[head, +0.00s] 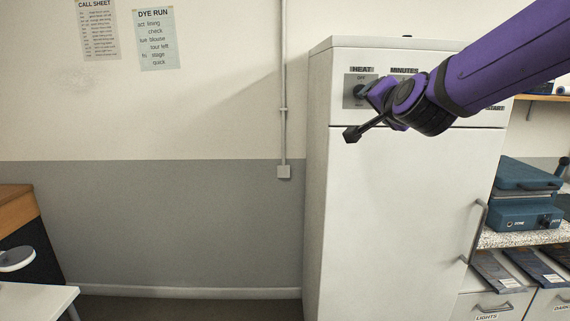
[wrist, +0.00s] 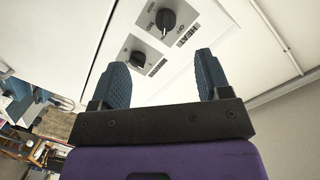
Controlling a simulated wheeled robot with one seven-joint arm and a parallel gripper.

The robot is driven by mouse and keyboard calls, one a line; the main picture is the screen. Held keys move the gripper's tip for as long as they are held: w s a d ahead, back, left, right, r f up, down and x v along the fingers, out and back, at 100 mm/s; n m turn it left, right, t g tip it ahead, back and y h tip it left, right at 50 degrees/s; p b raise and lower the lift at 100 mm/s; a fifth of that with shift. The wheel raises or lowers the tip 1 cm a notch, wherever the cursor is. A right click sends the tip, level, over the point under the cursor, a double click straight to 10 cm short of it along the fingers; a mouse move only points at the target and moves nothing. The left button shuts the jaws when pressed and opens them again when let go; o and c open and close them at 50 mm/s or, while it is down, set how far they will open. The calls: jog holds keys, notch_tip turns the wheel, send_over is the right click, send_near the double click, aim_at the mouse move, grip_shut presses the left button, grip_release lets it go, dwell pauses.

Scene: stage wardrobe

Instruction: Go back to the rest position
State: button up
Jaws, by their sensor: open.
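My gripper (wrist: 161,82) is open and empty in the wrist view, its two dark ridged fingers apart. In the head view my purple arm reaches in from the upper right, and my gripper (head: 364,93) is at the cabinet's control panel, hiding part of it. The white cabinet (head: 400,200) stands upright with its door shut. In the wrist view the HEAT knob (wrist: 166,20) and the MINUTES knob (wrist: 137,60) show beyond the fingers. I cannot tell whether a fingertip touches the panel.
A blue press (head: 525,195) sits on a speckled counter (head: 510,238) at the right, above labelled drawers (head: 490,307). A white table (head: 35,300) is at the lower left. Two paper sheets, CALL SHEET (head: 98,30) and DYE RUN (head: 156,40), hang on the wall. The floor between is clear.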

jog(key=s+d+f+n+g, duration=0.3)
jog(key=s+g, duration=0.1)
jog(key=s, duration=0.6)
jog(key=s+d+f+n+g, duration=0.3)
jog(key=s+f, duration=0.1)
jog(key=s, duration=0.6)
jog(key=s+d+f+n+g, duration=0.2)
jog(key=s+d+f+g, duration=0.1)
jog(key=s, duration=0.8)
jog(key=shift+f+n+g, duration=0.4)
jog(key=shift+f+g, duration=0.35)
jog(key=shift+g, duration=0.05)
